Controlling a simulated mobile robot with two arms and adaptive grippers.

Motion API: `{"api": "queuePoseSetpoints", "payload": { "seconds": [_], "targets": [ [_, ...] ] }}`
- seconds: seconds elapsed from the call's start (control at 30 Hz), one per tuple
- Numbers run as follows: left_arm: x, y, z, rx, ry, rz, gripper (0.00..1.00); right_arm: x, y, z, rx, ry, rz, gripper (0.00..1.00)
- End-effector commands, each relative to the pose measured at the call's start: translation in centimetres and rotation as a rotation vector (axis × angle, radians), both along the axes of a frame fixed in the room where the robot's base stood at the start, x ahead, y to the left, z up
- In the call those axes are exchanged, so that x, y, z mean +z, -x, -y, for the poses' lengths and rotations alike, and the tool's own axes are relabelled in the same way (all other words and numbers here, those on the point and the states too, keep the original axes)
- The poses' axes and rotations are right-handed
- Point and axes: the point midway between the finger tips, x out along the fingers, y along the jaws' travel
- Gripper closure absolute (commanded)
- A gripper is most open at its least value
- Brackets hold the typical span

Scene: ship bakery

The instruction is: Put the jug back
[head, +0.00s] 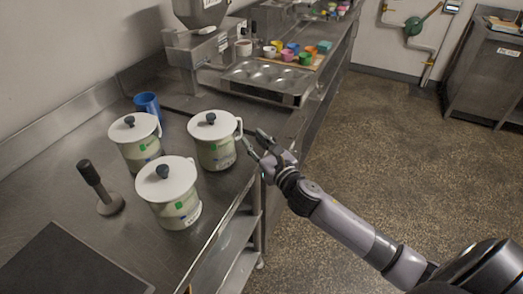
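Three white lidded jugs with dark knobs and green labels stand upright on the steel counter: one at the back left (138,150), one at the right (217,150), and one at the front (176,208). The right one has its white handle toward my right gripper (255,142). That gripper is at the counter's right edge, just right of this handle. Its fingers are spread apart with nothing seen between them. I cannot tell whether a finger touches the handle. My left gripper is out of view.
A blue cup (147,104) stands behind the jugs. A dark-handled tool (100,188) stands at left, beside a dark mat (66,268). The floor at right is clear.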

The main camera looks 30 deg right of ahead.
Motion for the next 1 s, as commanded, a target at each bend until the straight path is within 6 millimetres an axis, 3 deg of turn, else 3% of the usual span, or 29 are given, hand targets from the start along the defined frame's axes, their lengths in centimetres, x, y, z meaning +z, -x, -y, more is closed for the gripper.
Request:
{"api": "queuePoseSetpoints", "payload": {
  "seconds": [0.1, 0.3, 0.87, 1.0],
  "targets": [
    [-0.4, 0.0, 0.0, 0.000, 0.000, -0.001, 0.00, -0.2, 2.0, 0.1, 0.001, 0.001, -0.001, 0.72],
    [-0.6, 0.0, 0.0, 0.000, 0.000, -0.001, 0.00, 0.0, 3.6, 0.3, 0.000, 0.000, 0.000, 0.72],
    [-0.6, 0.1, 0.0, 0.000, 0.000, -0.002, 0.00, 0.0, 3.8, 0.3, -0.001, -0.006, -0.001, 0.72],
    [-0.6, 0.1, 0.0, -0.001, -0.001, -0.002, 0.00, -1.0, 4.6, 0.4, -0.047, -0.159, -0.047, 0.72]
  ]
}}
